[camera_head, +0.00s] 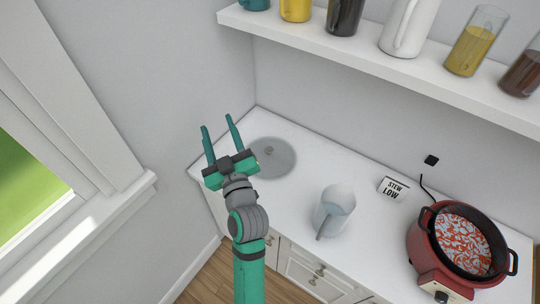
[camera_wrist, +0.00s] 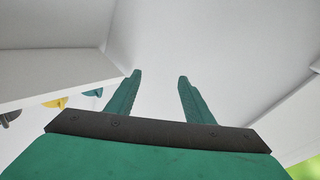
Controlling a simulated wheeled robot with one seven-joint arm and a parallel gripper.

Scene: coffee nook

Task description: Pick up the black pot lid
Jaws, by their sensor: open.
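A round grey lid with a small dark knob (camera_head: 284,166) lies flat at the left end of the white counter; it looks like see-through glass rather than solid black. A red cooker (camera_head: 425,246) with a black rim stands uncovered at the counter's right, with red and white contents inside.
A clear pitcher (camera_head: 336,208) stands mid-counter, between lid and cooker. A small "STEW LOW" sign (camera_head: 394,189) is behind it. A wall shelf (camera_head: 390,68) with mugs and jars overhangs the counter. A window sill (camera_head: 110,222) is at the left.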

